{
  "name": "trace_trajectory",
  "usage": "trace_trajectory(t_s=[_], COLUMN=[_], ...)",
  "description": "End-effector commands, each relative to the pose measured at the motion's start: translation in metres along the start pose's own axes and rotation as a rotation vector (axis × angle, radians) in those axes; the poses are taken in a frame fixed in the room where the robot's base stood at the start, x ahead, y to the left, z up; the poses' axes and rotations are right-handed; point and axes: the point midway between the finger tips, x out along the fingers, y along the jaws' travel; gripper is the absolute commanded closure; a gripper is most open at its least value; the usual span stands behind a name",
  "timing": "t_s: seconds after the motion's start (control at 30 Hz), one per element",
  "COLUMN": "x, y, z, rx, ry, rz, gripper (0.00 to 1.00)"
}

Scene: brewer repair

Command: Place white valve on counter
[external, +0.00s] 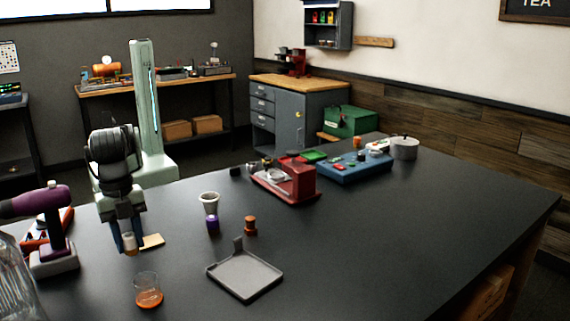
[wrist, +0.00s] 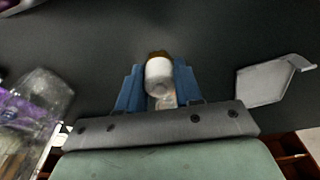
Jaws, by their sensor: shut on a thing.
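My gripper (external: 129,243) hangs pointing down over the left part of the dark counter (external: 340,235). In the wrist view, my gripper (wrist: 158,88) has its two blue fingers closed on the sides of the white valve (wrist: 159,73). The valve is a pale rounded cylinder with a brown part at its far end. In the external view, the white valve (external: 130,241) shows as a small pale piece between the fingertips, partly hidden by them. It is low over the counter; I cannot tell if it touches the surface.
A beige flat piece (external: 152,241) lies right of my gripper. A clear cup with an orange base (external: 148,297) stands in front. A white cone cup (external: 209,202), a purple piece (external: 213,225), an orange-brown piece (external: 250,226) and a grey tray (external: 245,276) are rightward. A purple drill (external: 50,225) is left.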

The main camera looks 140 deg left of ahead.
Motion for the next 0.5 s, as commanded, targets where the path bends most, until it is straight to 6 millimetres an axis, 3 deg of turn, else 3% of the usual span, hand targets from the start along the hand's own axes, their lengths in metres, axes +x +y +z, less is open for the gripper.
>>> trace_trajectory(t_s=[0.5], x=[0.053], y=[0.0], z=[0.007], rx=[0.0], ry=[-0.001], rz=[0.0], gripper=[1.0])
